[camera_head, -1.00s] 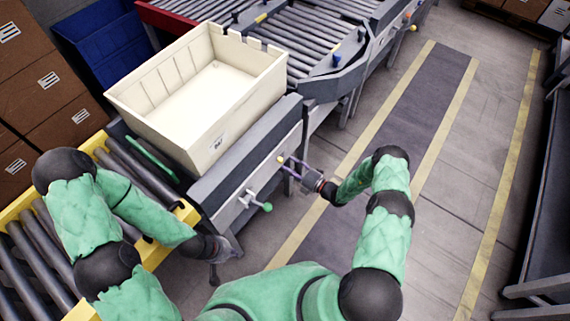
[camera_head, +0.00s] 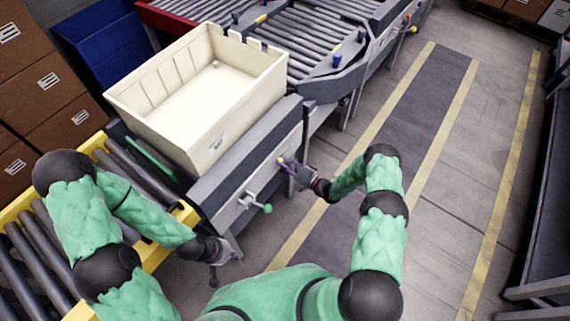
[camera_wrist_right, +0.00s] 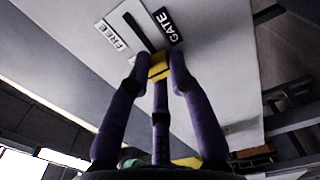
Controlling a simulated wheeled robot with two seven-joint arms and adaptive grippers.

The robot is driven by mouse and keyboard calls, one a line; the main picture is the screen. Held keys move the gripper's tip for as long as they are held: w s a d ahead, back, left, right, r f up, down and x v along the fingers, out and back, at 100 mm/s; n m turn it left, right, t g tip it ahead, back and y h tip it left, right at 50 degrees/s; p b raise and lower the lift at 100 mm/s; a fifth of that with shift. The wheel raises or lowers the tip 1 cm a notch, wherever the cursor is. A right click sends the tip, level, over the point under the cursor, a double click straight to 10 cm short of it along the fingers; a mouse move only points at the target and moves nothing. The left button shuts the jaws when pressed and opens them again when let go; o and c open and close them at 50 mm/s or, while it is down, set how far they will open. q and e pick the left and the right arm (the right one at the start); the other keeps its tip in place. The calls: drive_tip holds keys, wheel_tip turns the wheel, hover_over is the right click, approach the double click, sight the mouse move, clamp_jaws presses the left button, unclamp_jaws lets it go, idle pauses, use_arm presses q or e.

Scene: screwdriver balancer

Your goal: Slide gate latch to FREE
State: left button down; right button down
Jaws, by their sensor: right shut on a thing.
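The gate latch has a yellow knob (camera_wrist_right: 159,66) that sits at the near end of a dark straight slot (camera_wrist_right: 139,33) in a pale panel. A FREE label (camera_wrist_right: 110,35) is left of the slot and a GATE label (camera_wrist_right: 168,27) is right of it. In the head view the yellow knob (camera_head: 280,161) is on the machine's side face. My right gripper (camera_head: 285,162) has its purple fingers shut on the knob; its fingertips (camera_wrist_right: 159,72) flank it in the wrist view. My left gripper (camera_head: 228,250) hangs low by the roller conveyor; its jaws are too unclear to read.
A cream tote (camera_head: 207,130) stands on the conveyor above the panel. A green-knobbed lever (camera_head: 267,209) sticks out lower left of the latch. A yellow-framed roller conveyor (camera_head: 38,240) is at left. The floor right of my right arm is clear.

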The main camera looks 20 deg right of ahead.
sight(285, 151)
drive_tip(key=w+d+b, duration=0.2)
drive_tip(key=d, duration=0.1)
drive_tip(key=shift+w+d+b, duration=0.15)
drive_tip(key=shift+w+b, duration=0.2)
drive_tip(key=shift+w+d, duration=0.15)
drive_tip(key=shift+d, duration=0.05)
drive_tip(key=shift+w+d+r, duration=0.15)
drive_tip(key=shift+d, duration=0.05)
drive_tip(key=c, duration=1)
unclamp_jaws()
drive_tip(key=shift+c, duration=0.2)
drive_tip(key=shift+s, duration=0.2)
drive_tip(key=v, duration=1.1)
drive_tip(key=shift+s+d, duration=0.25)
drive_tip(key=shift+d, duration=0.05)
